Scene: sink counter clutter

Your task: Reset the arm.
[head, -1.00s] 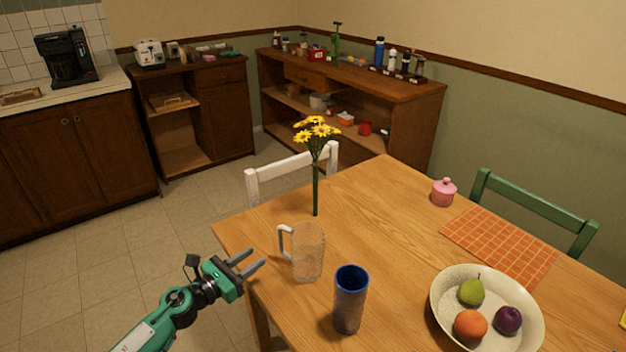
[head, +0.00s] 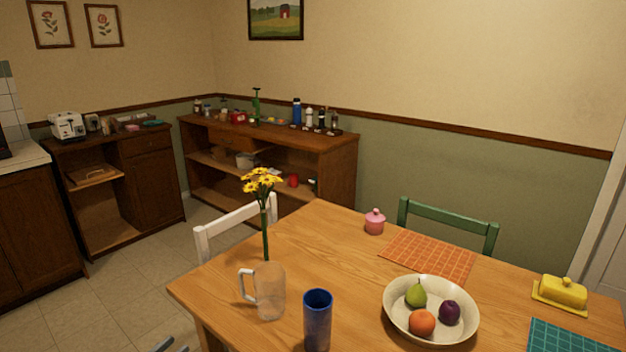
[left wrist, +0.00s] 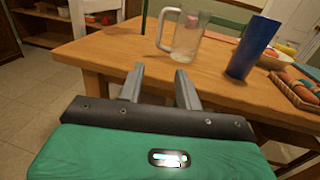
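My left gripper (left wrist: 160,88) shows in the left wrist view with its two grey fingers apart and nothing between them. It is beside the table's edge, short of the clear pitcher (left wrist: 187,38). In the head view only its fingertips (head: 172,346) show at the bottom edge. The pitcher (head: 270,292) stands on the wooden table (head: 330,245), with yellow flowers (head: 262,182) on a green stem behind it. A dark blue cup (head: 317,325) stands to its right. My right gripper is in neither view.
A cream bowl (head: 392,312) holds a pear, an orange and a plum. An orange placemat (head: 428,256), a pink jar (head: 375,222), a yellow butter dish (head: 562,291) and a teal mat (head: 560,338) are on the table. White (head: 235,217) and green (head: 447,225) chairs stand at its edges.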

